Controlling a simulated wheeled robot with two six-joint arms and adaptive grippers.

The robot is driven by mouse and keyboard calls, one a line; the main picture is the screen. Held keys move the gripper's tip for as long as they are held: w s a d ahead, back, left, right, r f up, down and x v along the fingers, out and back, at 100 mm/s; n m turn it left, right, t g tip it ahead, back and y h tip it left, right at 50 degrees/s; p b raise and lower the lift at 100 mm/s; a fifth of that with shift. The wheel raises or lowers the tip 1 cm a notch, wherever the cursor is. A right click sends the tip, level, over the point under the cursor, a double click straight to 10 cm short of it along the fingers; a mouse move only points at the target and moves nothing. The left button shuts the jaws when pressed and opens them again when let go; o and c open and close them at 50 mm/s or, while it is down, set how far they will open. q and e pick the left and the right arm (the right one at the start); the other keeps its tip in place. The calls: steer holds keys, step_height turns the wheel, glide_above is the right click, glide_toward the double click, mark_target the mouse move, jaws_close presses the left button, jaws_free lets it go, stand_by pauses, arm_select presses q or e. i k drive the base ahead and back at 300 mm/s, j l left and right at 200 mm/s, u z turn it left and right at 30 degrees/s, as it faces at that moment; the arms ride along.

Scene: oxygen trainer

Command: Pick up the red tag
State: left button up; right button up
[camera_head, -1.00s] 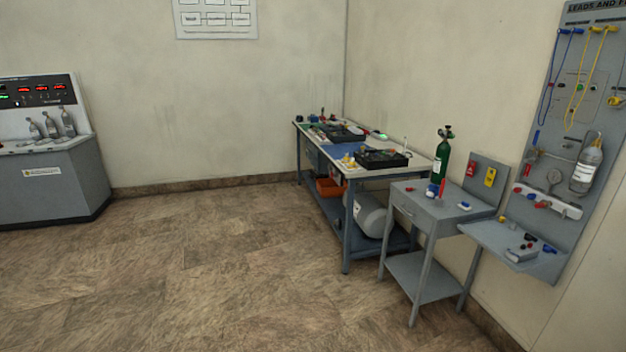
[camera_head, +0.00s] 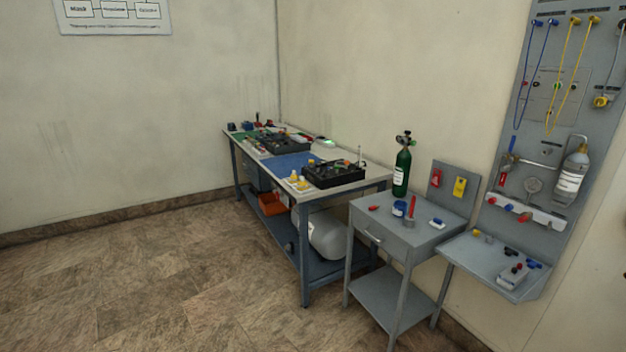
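A red tag (camera_head: 436,178) hangs on a small upright grey board (camera_head: 448,178) at the back of a small grey side table (camera_head: 388,228). A yellow tag (camera_head: 460,187) hangs just to its right on the same board. Another small red item (camera_head: 502,179), possibly a tag, shows on the grey wall panel (camera_head: 553,112) further right; it is too small to tell. Neither of my grippers is in view.
A green cylinder (camera_head: 402,170), a blue-and-white jar (camera_head: 399,208) and a red upright item (camera_head: 411,206) stand on the side table. A workbench (camera_head: 350,186) adjoins it at left. A shelf (camera_head: 475,262) juts out at right. The floor (camera_head: 150,290) is clear at left.

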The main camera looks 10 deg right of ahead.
mark_target(436, 180)
steer(key=i+l+z, duration=0.25)
steer(key=i+z, duration=0.7)
